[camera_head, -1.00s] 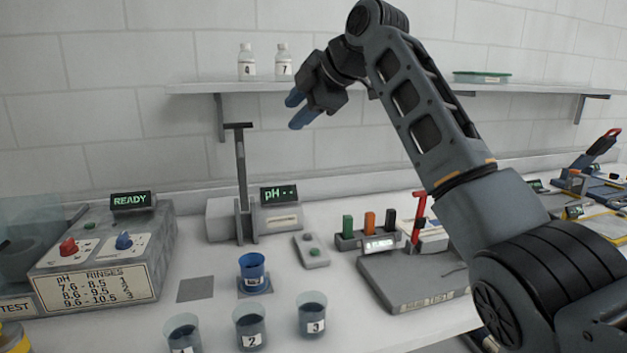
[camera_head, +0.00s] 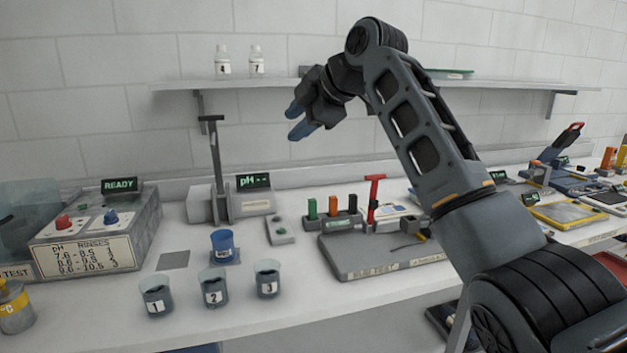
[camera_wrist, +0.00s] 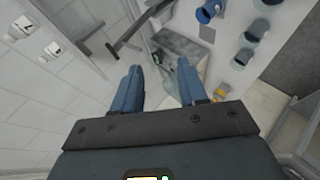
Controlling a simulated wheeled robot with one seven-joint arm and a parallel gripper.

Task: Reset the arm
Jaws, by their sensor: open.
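My gripper (camera_head: 293,121) is raised in front of the wall, just below the shelf's height, with its blue fingers pointing left and slightly down. In the wrist view my gripper (camera_wrist: 161,84) shows its two blue fingers apart with nothing between them. The arm is bent at the elbow, which stands above the shelf line. The gripper is clear of the bench and touches nothing that I can see.
A shelf (camera_head: 285,83) holds white bottles 4 (camera_head: 222,61) and 7 (camera_head: 256,61). Below are the pH meter (camera_head: 255,195), a blue cup (camera_head: 222,246), beakers 1 (camera_head: 156,296), 2 (camera_head: 213,288) and 3 (camera_head: 267,279), and a control box (camera_head: 97,236).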

